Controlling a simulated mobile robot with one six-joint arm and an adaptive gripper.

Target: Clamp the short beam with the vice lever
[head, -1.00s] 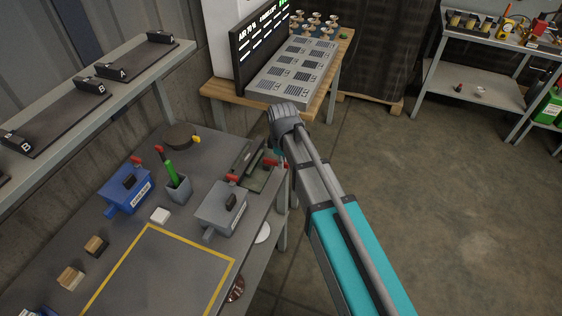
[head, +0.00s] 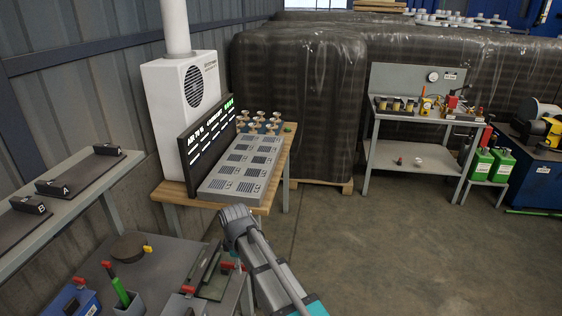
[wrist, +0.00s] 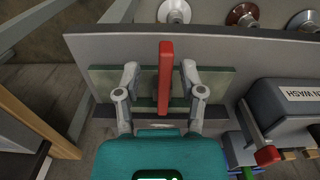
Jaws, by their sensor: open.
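In the wrist view my gripper (wrist: 160,88) is open, one finger on each side of an upright red lever (wrist: 165,75). Clear gaps show between the lever and both fingers, and I cannot tell whether they touch it lower down. Behind the lever is a dark green vice plate (wrist: 105,82). In the head view the vice (head: 213,277) is at the right edge of the workbench, with red on it (head: 226,265). I cannot make out the short beam for certain in either view.
A grey box with a label (wrist: 290,103) and a red knob (wrist: 267,155) stands right of my gripper in the wrist view. Round discs (wrist: 242,14) lie beyond the bench edge. A green-handled tool in a cup (head: 122,293) and a dark disc (head: 130,246) share the bench.

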